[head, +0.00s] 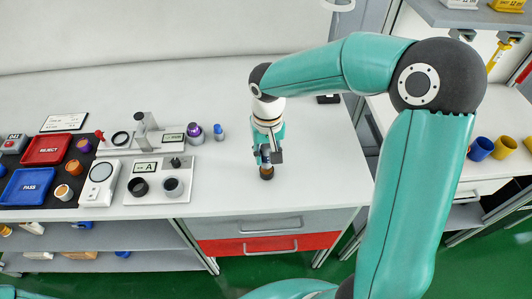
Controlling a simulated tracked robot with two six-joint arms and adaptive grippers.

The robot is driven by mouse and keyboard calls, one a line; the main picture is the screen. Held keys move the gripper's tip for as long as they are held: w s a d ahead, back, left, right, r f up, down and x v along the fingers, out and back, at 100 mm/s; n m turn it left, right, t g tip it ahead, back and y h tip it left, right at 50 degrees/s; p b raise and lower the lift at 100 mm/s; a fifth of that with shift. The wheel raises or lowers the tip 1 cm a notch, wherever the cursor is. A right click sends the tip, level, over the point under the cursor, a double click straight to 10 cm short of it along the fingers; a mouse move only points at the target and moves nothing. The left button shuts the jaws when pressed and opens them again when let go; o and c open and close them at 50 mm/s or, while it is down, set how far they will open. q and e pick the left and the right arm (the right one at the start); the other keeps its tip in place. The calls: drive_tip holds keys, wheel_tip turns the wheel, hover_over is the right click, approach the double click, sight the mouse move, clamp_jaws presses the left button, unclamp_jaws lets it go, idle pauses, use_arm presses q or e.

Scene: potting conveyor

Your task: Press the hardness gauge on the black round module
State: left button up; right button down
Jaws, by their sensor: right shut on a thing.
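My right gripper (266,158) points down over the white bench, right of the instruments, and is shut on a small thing. Only the dark, brownish round lower end of the held thing (267,173) shows below the fingers. I cannot tell whether it is the hardness gauge, or whether it touches the bench. A white fixture marked A (150,167) stands to the left with two dark round pieces in front, a black one (139,187) and a grey-rimmed one (172,187). I cannot tell which piece is the black round module. My left gripper is out of view.
A purple-topped grey cylinder (194,134) and a small blue-capped piece (218,132) stand left of the gripper. A red REJECT tray (47,149) and a blue PASS tray (27,186) lie at far left. The bench (225,185) around the gripper is clear.

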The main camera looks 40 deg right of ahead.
sight(267, 148)
drive_tip(key=shift+f+b, duration=0.55)
drive_tip(key=shift+f, duration=0.1)
idle(0.5)
drive_tip(key=shift+s+f, duration=0.15)
drive_tip(key=shift+s, duration=0.05)
idle(1.3)
drive_tip(key=shift+w+r+p, duration=0.15)
drive_tip(key=shift+r+p, duration=0.25)
drive_tip(key=shift+r, duration=0.3)
drive_tip(key=shift+r+p, duration=1.75)
drive_tip(key=shift+r, duration=0.7)
